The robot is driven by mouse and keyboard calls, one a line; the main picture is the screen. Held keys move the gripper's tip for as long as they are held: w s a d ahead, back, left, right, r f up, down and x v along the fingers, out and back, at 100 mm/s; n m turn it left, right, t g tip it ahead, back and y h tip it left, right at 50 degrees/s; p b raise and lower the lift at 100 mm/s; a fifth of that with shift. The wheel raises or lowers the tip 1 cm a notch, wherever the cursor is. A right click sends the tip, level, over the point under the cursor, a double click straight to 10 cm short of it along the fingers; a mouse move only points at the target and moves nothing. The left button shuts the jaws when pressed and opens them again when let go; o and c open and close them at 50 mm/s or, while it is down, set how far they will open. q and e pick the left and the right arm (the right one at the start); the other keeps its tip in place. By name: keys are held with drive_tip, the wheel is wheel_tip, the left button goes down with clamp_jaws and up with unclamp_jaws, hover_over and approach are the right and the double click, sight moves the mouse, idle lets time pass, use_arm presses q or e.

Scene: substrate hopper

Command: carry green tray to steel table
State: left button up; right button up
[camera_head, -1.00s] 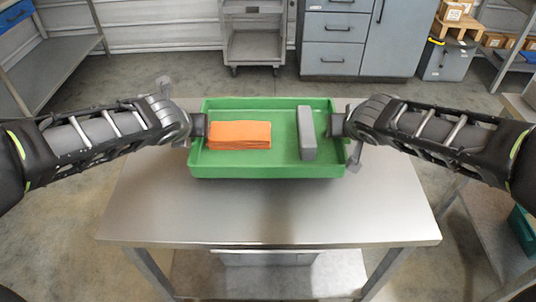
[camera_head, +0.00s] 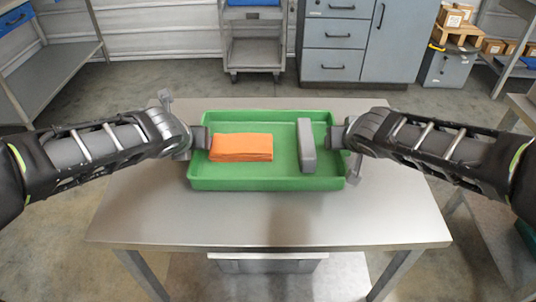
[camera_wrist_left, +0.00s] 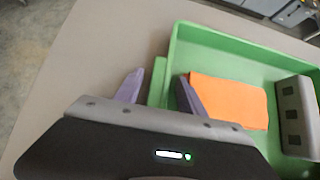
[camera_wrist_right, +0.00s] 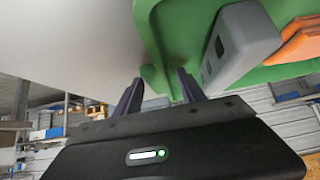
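The green tray (camera_head: 266,184) sits over the back middle of the steel table (camera_head: 270,222) and appears to rest flat on it. In it lie an orange folded stack (camera_head: 241,147) at left and a grey block (camera_head: 306,146) at right. My left gripper (camera_wrist_left: 160,74) is at the tray's left wall, its fingers apart on either side of the wall and tab, with a gap showing. My right gripper (camera_wrist_right: 160,76) is at the right wall, fingers also apart around the edge. Whether any finger touches the tray is hard to tell.
The table's front half is bare. A grey cart (camera_head: 254,55) and a drawer cabinet (camera_head: 335,50) stand behind it. A shelf (camera_head: 55,60) is at far left, and boxes on a wooden stand (camera_head: 456,32) are at back right.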

use_arm(q)
drive_tip(key=shift+r, duration=0.1)
drive_tip(key=v, duration=1.2)
use_arm(e)
drive_tip(key=shift+r, duration=0.1)
drive_tip(key=v, duration=1.2)
idle(0.3)
